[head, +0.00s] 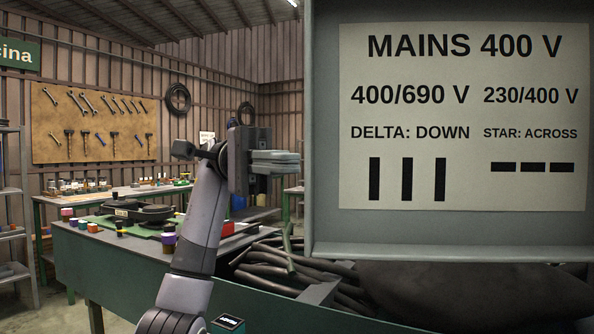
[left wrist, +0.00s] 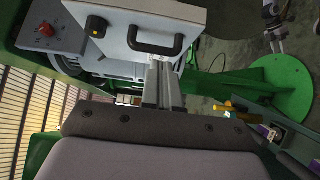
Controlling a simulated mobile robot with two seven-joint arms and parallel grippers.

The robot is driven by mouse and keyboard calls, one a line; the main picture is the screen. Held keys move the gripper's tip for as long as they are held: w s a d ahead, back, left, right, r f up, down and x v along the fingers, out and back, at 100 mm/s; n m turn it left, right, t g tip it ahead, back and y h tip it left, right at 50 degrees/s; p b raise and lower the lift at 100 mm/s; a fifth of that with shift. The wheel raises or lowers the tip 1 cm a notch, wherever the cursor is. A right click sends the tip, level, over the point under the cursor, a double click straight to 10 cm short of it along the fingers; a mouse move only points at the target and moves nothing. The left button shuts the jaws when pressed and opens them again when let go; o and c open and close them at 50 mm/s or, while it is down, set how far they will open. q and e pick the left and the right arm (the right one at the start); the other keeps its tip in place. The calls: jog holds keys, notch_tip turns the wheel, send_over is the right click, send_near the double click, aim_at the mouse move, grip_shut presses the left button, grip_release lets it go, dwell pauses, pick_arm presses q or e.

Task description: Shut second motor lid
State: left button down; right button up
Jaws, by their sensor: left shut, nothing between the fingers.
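A large grey framed lid or panel (head: 450,238) stands upright at the right of the head view. A label on it reads "MAINS 400 V". I take it for the motor lid, but which lid it is cannot be told. My left gripper (head: 288,161) is shut and empty, with its fingers pointing at the lid's left edge. Whether they touch it cannot be told. In the left wrist view, my gripper (left wrist: 164,68) has its fingers together near a pale panel with a black handle (left wrist: 157,36). Whether this is the same lid is unclear. My right gripper is not in view.
Dark cables or hoses (head: 300,268) lie below the lid. A green bench (head: 95,262) with a black device (head: 140,211) and small pots is at the left. A grey box with a red button (left wrist: 45,31) and a round green base (left wrist: 280,85) show in the wrist view.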

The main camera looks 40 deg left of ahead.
aim_at(326, 169)
pick_arm(q)
jog(key=shift+s+d+b, duration=0.15)
jog(key=shift+s+d, duration=0.6)
jog(key=shift+d, duration=0.35)
jog(key=shift+s+d+b, duration=0.1)
jog(key=shift+s+d, duration=0.6)
jog(key=shift+d, duration=0.4)
jog(key=shift+s+d+b, duration=0.15)
jog(key=shift+s+d, duration=0.6)
jog(key=shift+d, duration=0.35)
jog(key=shift+d, duration=0.1)
